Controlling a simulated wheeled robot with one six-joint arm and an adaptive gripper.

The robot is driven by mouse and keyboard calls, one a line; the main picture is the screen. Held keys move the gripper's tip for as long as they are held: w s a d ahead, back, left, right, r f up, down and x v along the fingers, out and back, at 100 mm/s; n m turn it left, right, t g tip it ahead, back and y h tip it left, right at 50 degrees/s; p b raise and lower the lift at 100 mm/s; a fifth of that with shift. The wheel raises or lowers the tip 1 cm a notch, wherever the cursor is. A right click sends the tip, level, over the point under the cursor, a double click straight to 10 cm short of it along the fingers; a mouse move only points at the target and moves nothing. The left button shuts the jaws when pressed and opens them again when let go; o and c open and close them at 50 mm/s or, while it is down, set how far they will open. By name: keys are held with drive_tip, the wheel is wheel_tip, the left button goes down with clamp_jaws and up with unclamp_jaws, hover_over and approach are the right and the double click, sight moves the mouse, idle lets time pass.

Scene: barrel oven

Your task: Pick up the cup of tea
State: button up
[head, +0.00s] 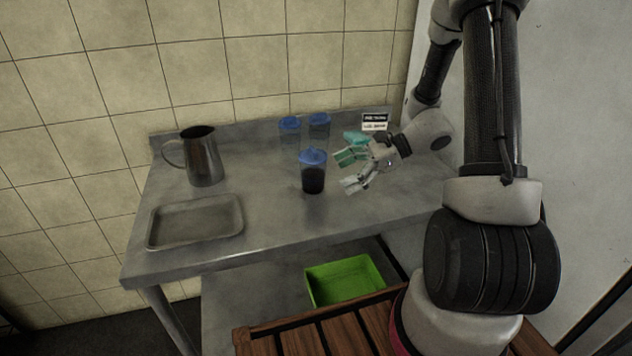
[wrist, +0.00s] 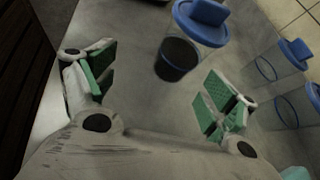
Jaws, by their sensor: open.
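The cup of tea (head: 313,176) is a clear cup with a blue lid and dark liquid in its lower part. It stands upright on the metal table (head: 270,226). My gripper (head: 349,170) is open, just to the right of the cup in the head view, with green pads on its fingers. In the wrist view the cup (wrist: 178,58) is ahead of the gripper (wrist: 160,92), beyond the fingertips and nearer the right finger. I see nothing between the fingers, and no contact with the cup shows.
Two empty clear cups with blue lids, one on the left (head: 290,134) and one on the right (head: 319,129), stand behind. A metal pitcher (head: 203,160) and a shallow metal tray (head: 196,221) are at left. A small sign (head: 375,122) stands at the back. A green bin (head: 343,280) is below.

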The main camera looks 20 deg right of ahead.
sight(313, 172)
drive_tip(key=w+r+m+t, duration=0.1)
drive_tip(key=w+a+r+m, duration=0.1)
drive_tip(key=w, duration=0.1)
drive_tip(key=shift+r+t+y, duration=0.25)
drive_tip(key=shift+t+y, duration=0.05)
drive_tip(key=shift+t, duration=0.1)
drive_tip(key=shift+w+a+f+m, duration=0.1)
drive_tip(key=shift+a+m, duration=0.2)
drive_tip(key=x, duration=0.2)
drive_tip(key=f+x, duration=0.1)
drive_tip(key=x, duration=0.4)
drive_tip(key=shift+s+d+f, duration=0.15)
drive_tip(key=shift+s+f, duration=0.1)
drive_tip(key=shift+s, duration=0.15)
drive_tip(key=c, duration=1.2)
